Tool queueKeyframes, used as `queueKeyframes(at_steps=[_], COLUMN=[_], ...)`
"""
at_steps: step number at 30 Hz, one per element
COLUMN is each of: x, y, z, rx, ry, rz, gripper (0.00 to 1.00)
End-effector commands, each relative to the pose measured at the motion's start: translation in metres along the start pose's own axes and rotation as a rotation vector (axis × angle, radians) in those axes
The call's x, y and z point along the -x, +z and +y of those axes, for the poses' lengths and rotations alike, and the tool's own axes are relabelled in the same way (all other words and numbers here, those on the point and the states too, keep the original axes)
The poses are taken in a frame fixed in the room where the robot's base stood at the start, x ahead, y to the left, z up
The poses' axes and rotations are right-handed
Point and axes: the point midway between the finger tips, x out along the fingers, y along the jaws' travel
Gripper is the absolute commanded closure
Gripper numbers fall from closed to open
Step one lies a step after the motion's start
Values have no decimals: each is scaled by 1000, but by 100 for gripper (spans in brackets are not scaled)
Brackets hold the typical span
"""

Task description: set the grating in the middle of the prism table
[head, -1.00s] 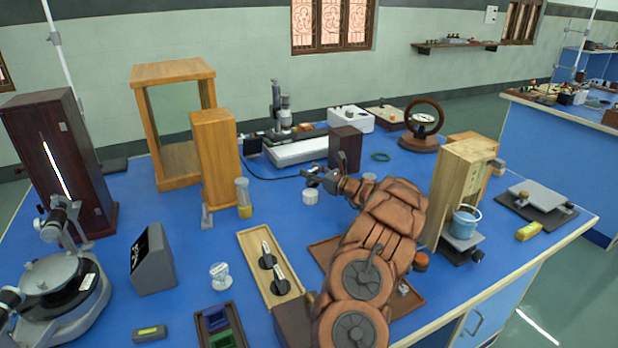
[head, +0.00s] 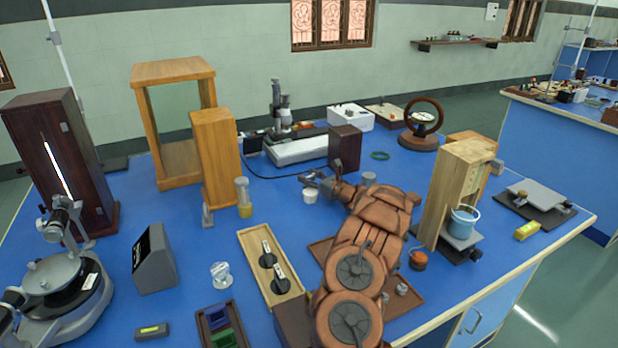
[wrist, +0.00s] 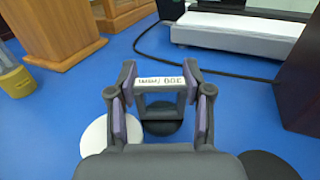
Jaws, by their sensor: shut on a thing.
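In the head view my gripper (head: 310,178) is over the middle of the blue bench, and the grating is too small to make out. The prism table (head: 51,271) is the round grey plate of the spectrometer at the far left, well away from my gripper.
A white cylinder (head: 310,196) stands close to my gripper. Between it and the spectrometer are a wooden block (head: 216,160), a grey meter box (head: 154,258), a wooden tray (head: 246,240) and a glass piece (head: 221,274). A dark tall lamp housing (head: 60,160) stands behind the spectrometer.

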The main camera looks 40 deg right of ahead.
Motion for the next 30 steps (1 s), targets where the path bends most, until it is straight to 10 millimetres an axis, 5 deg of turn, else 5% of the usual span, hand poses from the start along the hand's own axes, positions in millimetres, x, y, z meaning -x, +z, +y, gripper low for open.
queueKeyframes(at_steps=[4,5,12,24,30], x=[0,0,0,0,27], y=[-5,-4,-4,3,1], z=[0,0,0,0,0], rx=[0,0,-1,0,-3], ry=[-1,-1,-1,0,-2], rz=[0,0,0,0,-3], gripper=[86,49,25,25,25])
